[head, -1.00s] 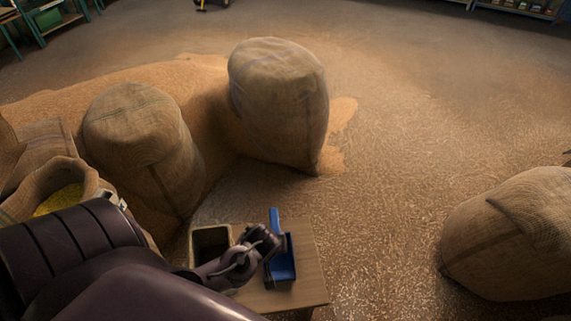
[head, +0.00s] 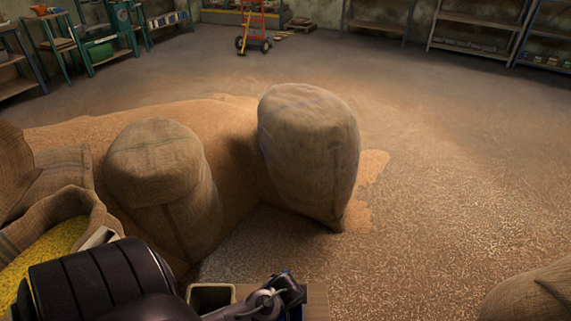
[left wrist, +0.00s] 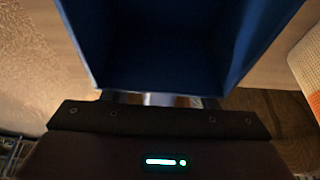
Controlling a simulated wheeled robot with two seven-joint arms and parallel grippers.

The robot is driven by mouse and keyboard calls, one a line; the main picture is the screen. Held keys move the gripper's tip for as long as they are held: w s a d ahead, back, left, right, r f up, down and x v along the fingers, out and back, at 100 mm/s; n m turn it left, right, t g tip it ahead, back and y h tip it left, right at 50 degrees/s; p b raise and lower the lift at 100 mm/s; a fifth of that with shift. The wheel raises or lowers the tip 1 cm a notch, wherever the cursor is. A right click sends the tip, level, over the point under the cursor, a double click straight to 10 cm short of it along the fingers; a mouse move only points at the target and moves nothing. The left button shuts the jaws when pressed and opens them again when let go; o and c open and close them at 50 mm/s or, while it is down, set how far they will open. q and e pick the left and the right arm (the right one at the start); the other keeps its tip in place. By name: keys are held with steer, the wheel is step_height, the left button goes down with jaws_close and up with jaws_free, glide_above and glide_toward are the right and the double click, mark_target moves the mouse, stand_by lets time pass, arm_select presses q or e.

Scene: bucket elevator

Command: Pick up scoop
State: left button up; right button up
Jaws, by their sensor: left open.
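The blue scoop (left wrist: 160,45) fills the upper middle of the left wrist view, its open tray close in front of the palm. In the head view only a small bluish part of the scoop (head: 287,272) shows at the bottom, mostly hidden by my gripper. My left gripper (head: 292,290) is over the small wooden table (head: 318,302). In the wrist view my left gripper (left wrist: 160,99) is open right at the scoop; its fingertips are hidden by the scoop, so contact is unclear. My right gripper is not in view.
A square dark container (head: 210,294) stands left of the gripper on the table. A sack of yellow grain (head: 55,245) is at the left. Full sacks (head: 310,150) and a grain heap lie beyond the table. Open floor (head: 450,170) is to the right.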

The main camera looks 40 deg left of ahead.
arm_select(q)
steer(key=shift+f, duration=0.2)
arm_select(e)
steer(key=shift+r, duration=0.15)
arm_select(q)
jaws_close()
steer(key=shift+r, duration=0.1)
